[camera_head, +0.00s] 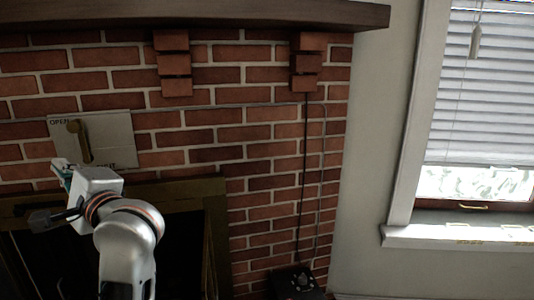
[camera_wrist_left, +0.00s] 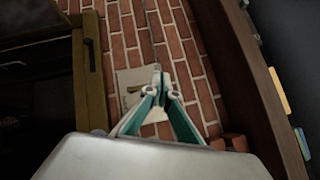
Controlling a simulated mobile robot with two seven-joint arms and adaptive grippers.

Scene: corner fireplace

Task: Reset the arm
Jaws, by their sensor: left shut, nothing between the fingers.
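My left arm rises from the bottom of the head view, and its gripper (camera_head: 62,172) is in front of the brick wall, by the lower left of a pale plate. The wrist hides most of the gripper there. In the left wrist view the teal fingers of the left gripper (camera_wrist_left: 157,76) come together at their tips, shut with nothing between them. The pale plate (camera_head: 112,136) has a brass lever (camera_head: 80,142) and the word OPEN at its upper left. The plate also shows behind the fingers in the left wrist view (camera_wrist_left: 126,78). My right gripper is not in view.
A dark fireplace opening with a brass-coloured frame (camera_head: 216,235) is below the plate. A wooden mantel (camera_head: 230,13) juts out above, over brick corbels (camera_head: 175,65). A black box (camera_head: 296,281) with a cord stands at the lower middle. A window with blinds (camera_head: 485,90) is right.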

